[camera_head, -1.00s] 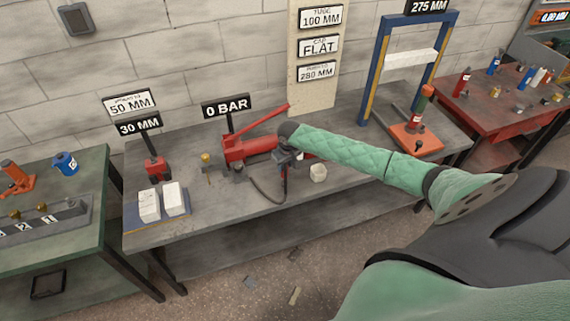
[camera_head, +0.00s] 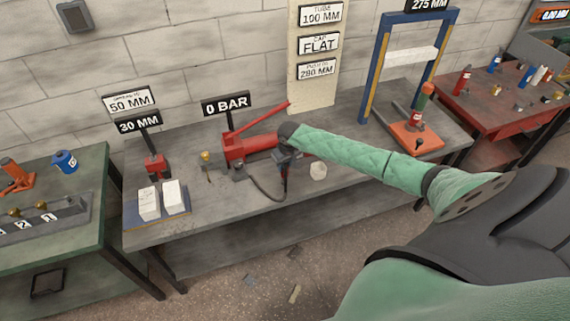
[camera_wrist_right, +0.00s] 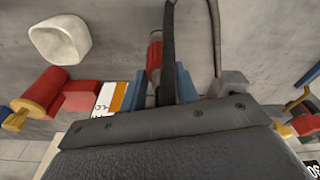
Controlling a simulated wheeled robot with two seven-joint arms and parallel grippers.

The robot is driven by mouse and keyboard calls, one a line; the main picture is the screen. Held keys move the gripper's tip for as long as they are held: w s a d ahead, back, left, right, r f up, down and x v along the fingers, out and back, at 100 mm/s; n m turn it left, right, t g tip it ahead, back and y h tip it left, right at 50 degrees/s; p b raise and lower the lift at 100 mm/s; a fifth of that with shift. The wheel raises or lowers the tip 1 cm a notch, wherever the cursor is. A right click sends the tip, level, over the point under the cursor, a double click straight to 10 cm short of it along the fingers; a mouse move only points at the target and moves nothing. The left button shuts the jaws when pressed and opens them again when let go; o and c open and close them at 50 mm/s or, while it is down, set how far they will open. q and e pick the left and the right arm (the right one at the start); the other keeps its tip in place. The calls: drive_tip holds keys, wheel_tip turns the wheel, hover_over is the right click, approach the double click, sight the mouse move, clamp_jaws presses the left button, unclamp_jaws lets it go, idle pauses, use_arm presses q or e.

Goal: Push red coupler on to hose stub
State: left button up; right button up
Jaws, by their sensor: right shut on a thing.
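My right gripper (camera_head: 286,166) reaches over the bench beside the red hand pump (camera_head: 250,148). In the right wrist view its blue fingers (camera_wrist_right: 162,88) are shut on the red coupler (camera_wrist_right: 154,58), which is partly hidden between them. A black hose (camera_head: 262,188) runs from the pump's base and curves up toward the gripper. In the wrist view a dark hose (camera_wrist_right: 213,30) loops past the fingers' right. I cannot make out the hose stub or whether the coupler touches it. My left gripper is out of view.
A pale cup-like piece (camera_head: 318,171) stands just right of the gripper. White blocks (camera_head: 160,199) lie on a blue plate at the bench's left. A blue press frame (camera_head: 369,70) and an orange base (camera_head: 417,138) stand on the right. The bench front is clear.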

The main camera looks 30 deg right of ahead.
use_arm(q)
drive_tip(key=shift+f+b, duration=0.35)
use_arm(e)
drive_tip(key=shift+f, duration=1.4)
drive_tip(key=o, duration=1.2)
drive_tip(key=shift+c, duration=0.2)
drive_tip(key=r, duration=0.1)
drive_tip(key=r+b, duration=0.2)
drive_tip(key=shift+s+r, duration=0.1)
drive_tip(key=shift+s, duration=0.15)
drive_tip(key=r, duration=0.1)
drive_tip(key=r+b, duration=0.1)
drive_tip(key=r, duration=0.1)
drive_tip(key=shift+s+r, duration=0.15)
drive_tip(key=shift+s, duration=0.1)
drive_tip(key=shift+s+r, duration=0.1)
drive_tip(key=shift+r, duration=0.5)
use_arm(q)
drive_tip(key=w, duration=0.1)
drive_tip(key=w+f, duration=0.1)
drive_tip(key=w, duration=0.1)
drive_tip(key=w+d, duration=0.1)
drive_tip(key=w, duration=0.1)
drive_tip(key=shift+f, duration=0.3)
